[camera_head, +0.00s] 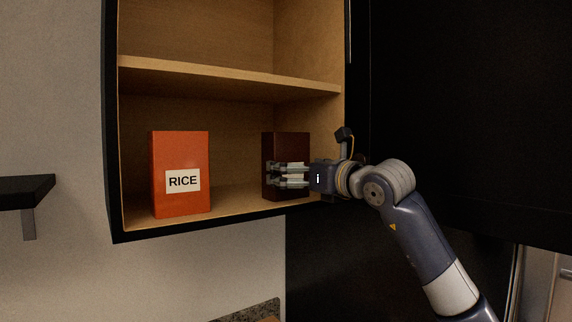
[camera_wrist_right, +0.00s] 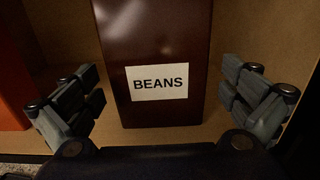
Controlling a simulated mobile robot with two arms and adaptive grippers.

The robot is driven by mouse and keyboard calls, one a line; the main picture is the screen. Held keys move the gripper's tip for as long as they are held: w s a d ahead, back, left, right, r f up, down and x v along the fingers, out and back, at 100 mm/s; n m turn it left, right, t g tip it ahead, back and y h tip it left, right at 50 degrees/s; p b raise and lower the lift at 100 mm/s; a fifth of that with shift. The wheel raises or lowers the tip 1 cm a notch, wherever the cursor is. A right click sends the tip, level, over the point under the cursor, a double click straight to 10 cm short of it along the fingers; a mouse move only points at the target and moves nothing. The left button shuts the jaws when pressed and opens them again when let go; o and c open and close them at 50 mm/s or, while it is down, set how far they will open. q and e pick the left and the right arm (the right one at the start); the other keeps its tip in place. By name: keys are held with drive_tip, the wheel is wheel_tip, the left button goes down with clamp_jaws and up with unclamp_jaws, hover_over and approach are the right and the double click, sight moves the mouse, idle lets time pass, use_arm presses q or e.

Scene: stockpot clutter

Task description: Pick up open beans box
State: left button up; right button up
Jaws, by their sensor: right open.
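The beans box (camera_head: 296,145) is dark brown and stands upright on the lower shelf of the cabinet, at the right. In the right wrist view the beans box (camera_wrist_right: 152,40) faces me with a white BEANS label; its top is out of frame there. My right gripper (camera_head: 272,174) is in front of the box in the head view and hides part of it. In the wrist view the right gripper (camera_wrist_right: 162,100) is open, with one finger to each side of the box and visible gaps between. My left gripper is not in view.
An orange rice box (camera_head: 180,150) stands left of the beans box on the same shelf (camera_head: 236,200). An upper shelf board (camera_head: 220,76) runs above both boxes. The cabinet's right side wall is close to the beans box. A dark wall shelf (camera_head: 25,190) is at far left.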

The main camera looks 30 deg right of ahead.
drive_tip(key=w, duration=0.1)
drive_tip(key=w+p, duration=0.1)
drive_tip(key=w, duration=0.1)
drive_tip(key=shift+w+a+r+p, duration=0.1)
drive_tip(key=shift+a+r+p, duration=0.05)
drive_tip(key=shift+a+p, duration=0.2)
drive_tip(key=shift+w, duration=0.25)
drive_tip(key=shift+s, duration=0.15)
drive_tip(key=c, duration=1.4)
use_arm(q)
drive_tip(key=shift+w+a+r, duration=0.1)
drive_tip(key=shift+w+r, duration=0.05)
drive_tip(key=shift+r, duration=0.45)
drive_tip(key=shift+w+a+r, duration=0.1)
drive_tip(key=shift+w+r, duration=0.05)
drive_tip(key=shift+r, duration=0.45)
use_arm(e)
drive_tip(key=shift+c, duration=0.2)
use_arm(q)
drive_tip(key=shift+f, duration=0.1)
